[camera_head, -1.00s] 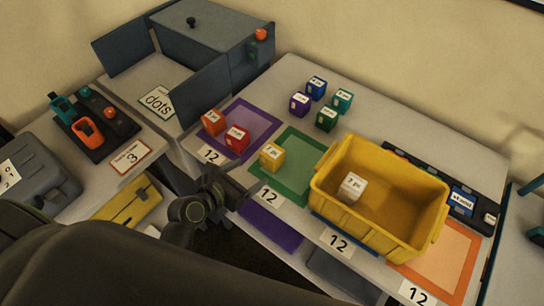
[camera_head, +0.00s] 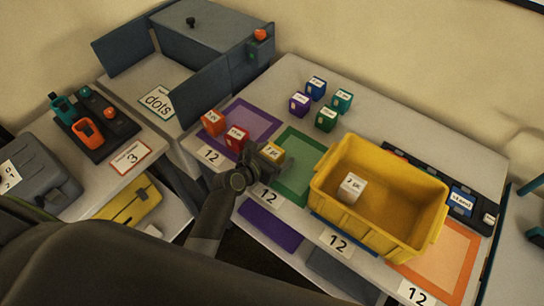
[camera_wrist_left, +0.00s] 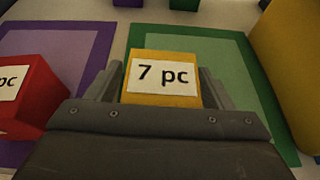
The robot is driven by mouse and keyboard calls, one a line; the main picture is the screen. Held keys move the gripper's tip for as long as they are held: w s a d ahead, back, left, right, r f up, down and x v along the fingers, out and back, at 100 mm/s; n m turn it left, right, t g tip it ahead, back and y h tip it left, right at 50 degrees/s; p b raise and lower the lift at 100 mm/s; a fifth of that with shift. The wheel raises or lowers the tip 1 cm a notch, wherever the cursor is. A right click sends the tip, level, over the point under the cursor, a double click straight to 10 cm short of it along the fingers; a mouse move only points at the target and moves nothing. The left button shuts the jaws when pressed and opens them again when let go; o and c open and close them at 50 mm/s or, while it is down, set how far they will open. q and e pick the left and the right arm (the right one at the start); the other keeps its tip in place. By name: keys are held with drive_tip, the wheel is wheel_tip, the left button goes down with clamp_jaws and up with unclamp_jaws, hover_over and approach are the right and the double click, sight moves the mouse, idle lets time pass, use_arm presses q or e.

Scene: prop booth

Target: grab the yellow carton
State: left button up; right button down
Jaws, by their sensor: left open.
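The yellow carton (camera_head: 273,152) is a small box with a white label, on the green mat's left edge in the head view. In the left wrist view the yellow carton (camera_wrist_left: 162,78) reads "7 pc" and sits between the two fingers. My left gripper (camera_head: 262,157) is at the carton, with its jaws open around it. In the left wrist view the left gripper's fingers (camera_wrist_left: 160,92) stand on either side of the carton, with small gaps. My right gripper is not in view.
A red carton (camera_head: 237,138) stands close left of the gripper on the purple mat (camera_head: 254,119). A large yellow bin (camera_head: 375,236) holding a white carton (camera_head: 351,187) stands to the right. Several blue, purple and green cartons stand behind. The green mat (camera_head: 299,168) is otherwise clear.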

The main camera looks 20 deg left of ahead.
use_arm(q)
drive_tip(key=shift+w+d, duration=0.1)
drive_tip(key=shift+w, duration=0.1)
drive_tip(key=c, duration=1.1)
